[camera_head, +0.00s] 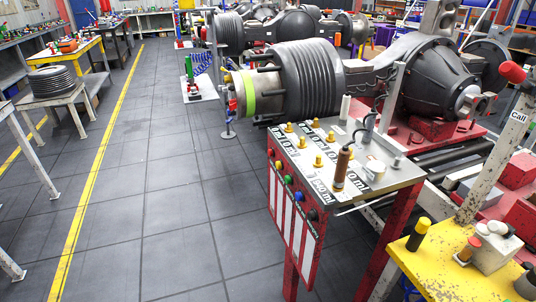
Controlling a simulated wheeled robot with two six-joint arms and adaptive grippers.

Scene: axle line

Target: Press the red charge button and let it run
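Neither of my grippers is in the head view. Several candidates for a red button show, and I cannot read which one is marked charge. A small orange-red button (474,242) sits on a box on the yellow bench at the lower right. A red knob (512,72) tops the post with the "Call" label. The front of the red-legged stand carries a yellow button (278,165), a green button (288,180), a blue button (298,196) and a dark one (313,215).
The metal-topped stand (377,203) holds brass fittings and a brown-handled tool (342,168). A large axle assembly (305,80) lies behind it. The yellow bench (430,273) fills the lower right. The grey tiled floor (170,215) to the left is clear.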

